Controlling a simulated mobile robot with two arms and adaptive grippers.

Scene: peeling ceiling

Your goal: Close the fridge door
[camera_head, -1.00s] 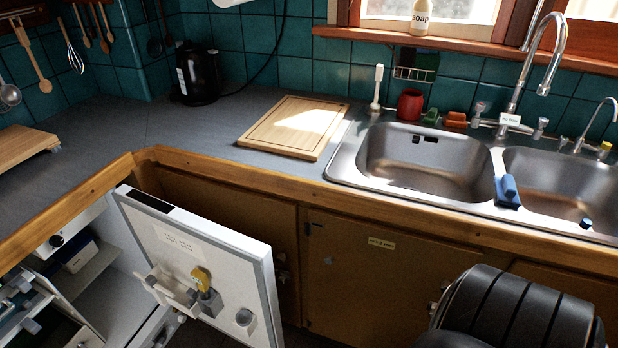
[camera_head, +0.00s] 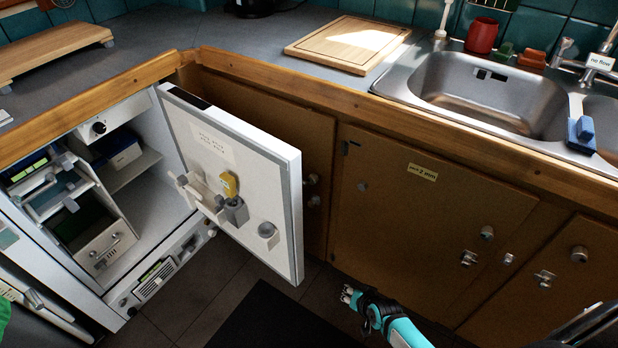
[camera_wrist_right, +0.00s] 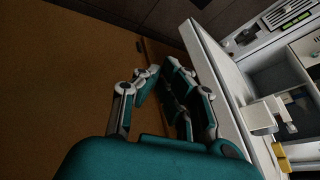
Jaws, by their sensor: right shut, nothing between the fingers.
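The fridge (camera_head: 119,122) stands under the counter at the left, with its inside showing. Its white door (camera_head: 283,196) is swung wide open, its inner face with small holders toward the left. My right gripper (camera_head: 347,295) is low in front of the wooden cupboards, to the right of the door's free edge and apart from it in the head view. It is shut and empty. In the right wrist view the gripper fingers (camera_wrist_right: 163,72) are near the door (camera_wrist_right: 222,88), with the brown cupboard front on their other side. My left gripper is not in view.
The counter (camera_head: 262,40) carries a cutting board (camera_head: 345,45) and a steel sink (camera_head: 480,95). Brown cupboards (camera_head: 410,215) with knobs line the right side behind my gripper. A dark mat (camera_head: 265,320) lies on the tiled floor.

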